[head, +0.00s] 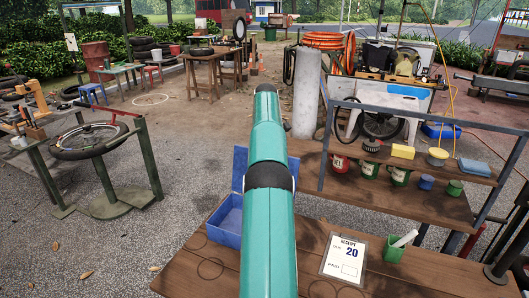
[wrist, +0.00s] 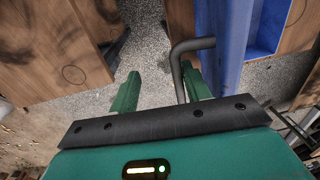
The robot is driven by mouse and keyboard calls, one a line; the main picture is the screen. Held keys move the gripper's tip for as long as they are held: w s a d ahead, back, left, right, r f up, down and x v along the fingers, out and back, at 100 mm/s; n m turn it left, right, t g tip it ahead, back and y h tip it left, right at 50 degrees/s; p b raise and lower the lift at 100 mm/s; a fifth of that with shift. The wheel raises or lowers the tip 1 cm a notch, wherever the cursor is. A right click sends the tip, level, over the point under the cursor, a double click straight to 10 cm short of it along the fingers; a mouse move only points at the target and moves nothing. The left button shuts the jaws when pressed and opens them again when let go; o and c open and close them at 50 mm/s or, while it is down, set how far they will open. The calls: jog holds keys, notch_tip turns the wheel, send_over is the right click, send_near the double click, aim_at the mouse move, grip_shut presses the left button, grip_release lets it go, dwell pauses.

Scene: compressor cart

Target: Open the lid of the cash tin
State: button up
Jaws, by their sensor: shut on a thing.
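The blue cash tin (head: 226,222) sits on the wooden table, partly hidden behind my teal arm. Its lid (head: 239,168) is raised, standing steeply at the back of the tin, and the inside shows. In the wrist view the lid (wrist: 222,45) is a blue slab seen almost edge-on, with the open tin (wrist: 268,35) to its right. A dark bent handle (wrist: 177,70) reaches out from the lid. My gripper (wrist: 160,80) is shut on this handle, which lies along the right finger. In the head view the gripper is hidden by my arm.
A tyre stand (head: 125,200) is at left.

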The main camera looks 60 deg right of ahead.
jog(key=shift+d+r, duration=0.15)
jog(key=shift+r, duration=0.1)
jog(key=s+a+r, duration=0.1)
jog(key=r, duration=0.2)
jog(key=s+a+r, duration=0.1)
jog(key=a+r, duration=0.1)
jog(key=r, duration=0.1)
jog(key=a+r, duration=0.2)
jog(key=r, duration=0.1)
jog(key=shift+s, duration=0.4)
jog(key=s+a+r, duration=0.3)
jog(key=s+a, duration=0.1)
jog(key=a, duration=0.3)
jog(key=shift+s+a+r, duration=0.2)
jog(key=shift+r, duration=0.05)
jog(key=shift+a, duration=0.1)
dwell(0.3)
